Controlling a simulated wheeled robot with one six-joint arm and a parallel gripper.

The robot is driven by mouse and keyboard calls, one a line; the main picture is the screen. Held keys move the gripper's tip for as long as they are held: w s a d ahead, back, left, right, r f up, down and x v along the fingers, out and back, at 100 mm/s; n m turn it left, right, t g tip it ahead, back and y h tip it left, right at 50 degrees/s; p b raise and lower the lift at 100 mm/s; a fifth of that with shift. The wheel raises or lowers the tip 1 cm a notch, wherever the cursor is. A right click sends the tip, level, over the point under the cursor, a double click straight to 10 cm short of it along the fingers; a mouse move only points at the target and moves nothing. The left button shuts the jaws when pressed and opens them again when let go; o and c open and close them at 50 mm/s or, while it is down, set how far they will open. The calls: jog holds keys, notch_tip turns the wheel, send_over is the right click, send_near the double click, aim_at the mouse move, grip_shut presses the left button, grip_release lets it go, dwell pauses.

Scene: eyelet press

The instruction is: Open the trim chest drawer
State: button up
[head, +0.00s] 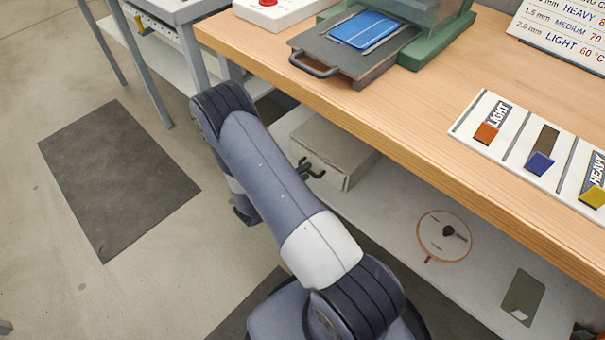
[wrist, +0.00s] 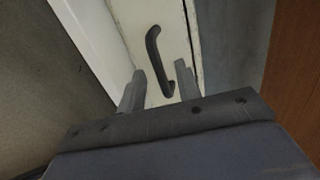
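The trim chest (head: 342,147) is a pale grey-cream box on the lower shelf under the workbench, partly hidden by my arm in the head view. Its cream drawer front (wrist: 134,38) fills the middle of the wrist view, with a dark bar handle (wrist: 154,48). No clear gap shows around the front. My gripper (wrist: 160,68) is open, one finger on each side of the handle's lower end. I cannot tell whether either finger touches the handle. In the head view, small dark parts show at the chest front, but most of my gripper is hidden behind my arm.
The wooden bench top (head: 420,95) overhangs the white lower shelf (head: 385,200). Open floor with a dark mat (head: 118,178) lies to the left.

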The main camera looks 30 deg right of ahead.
jog(key=shift+c, duration=0.2)
grip_shut()
dwell(0.3)
jog(key=f+v, duration=0.3)
jog(key=v, duration=1.1)
jog(key=shift+a, duration=0.5)
jog(key=shift+s, duration=0.15)
jog(key=shift+o, duration=0.2)
grip_release()
